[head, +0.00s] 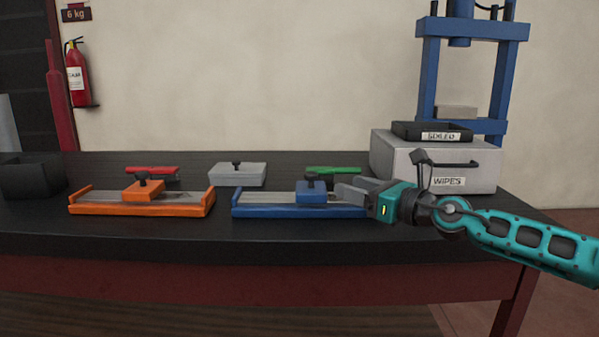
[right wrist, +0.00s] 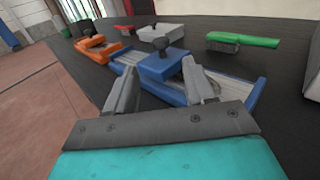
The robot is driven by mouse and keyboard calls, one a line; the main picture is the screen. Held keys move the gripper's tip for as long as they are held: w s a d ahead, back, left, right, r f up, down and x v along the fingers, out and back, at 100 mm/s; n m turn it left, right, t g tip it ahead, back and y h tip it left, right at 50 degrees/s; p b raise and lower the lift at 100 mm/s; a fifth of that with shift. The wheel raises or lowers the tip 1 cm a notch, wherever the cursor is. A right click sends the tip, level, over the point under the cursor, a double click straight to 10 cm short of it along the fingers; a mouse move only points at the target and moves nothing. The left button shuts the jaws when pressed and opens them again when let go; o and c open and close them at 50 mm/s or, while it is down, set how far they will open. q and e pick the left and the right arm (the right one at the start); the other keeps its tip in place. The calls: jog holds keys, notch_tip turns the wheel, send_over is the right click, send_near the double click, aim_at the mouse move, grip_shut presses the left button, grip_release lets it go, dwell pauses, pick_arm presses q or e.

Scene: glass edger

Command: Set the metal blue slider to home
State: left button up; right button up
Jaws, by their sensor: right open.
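The blue slider (head: 312,192) is a block with a dark knob on top, sitting on a blue rail base (head: 262,211) with a metal track. My right gripper (head: 345,192) is at the right side of the slider, over the right part of the rail. In the right wrist view, its two fingers (right wrist: 160,90) are spread, with the blue slider (right wrist: 165,66) just ahead of them. I cannot tell whether a finger touches it. The right end of the rail is partly hidden by the gripper in the head view. My left gripper is not in view.
An orange rail with an orange slider (head: 145,192) stands to the left. Behind are a red-handled item (head: 152,170), a grey box with a knob (head: 237,175) and a green item (head: 334,171). A wipes box (head: 400,160) stands at right. The table front is clear.

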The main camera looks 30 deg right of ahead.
aim_at(316, 175)
jog(key=shift+w+r, duration=0.1)
jog(key=shift+w, duration=0.05)
jog(key=shift+x, duration=1)
jog(key=shift+w+r+p, duration=0.2)
jog(key=shift+w+p, duration=0.1)
jog(key=shift+p, duration=0.25)
jog(key=shift+p+x, duration=0.9)
jog(key=shift+x, duration=0.1)
jog(key=x, duration=0.3)
jog(key=p+x, duration=0.1)
jog(key=x, duration=0.2)
jog(key=shift+w+f, duration=0.1)
jog(key=shift+f, duration=0.15)
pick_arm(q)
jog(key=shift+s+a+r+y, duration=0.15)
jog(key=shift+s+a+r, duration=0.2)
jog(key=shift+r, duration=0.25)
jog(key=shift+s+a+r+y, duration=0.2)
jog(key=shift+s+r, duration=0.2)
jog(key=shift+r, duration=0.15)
pick_arm(e)
jog(key=shift+w+a, duration=0.25)
jog(key=shift+w, duration=0.45)
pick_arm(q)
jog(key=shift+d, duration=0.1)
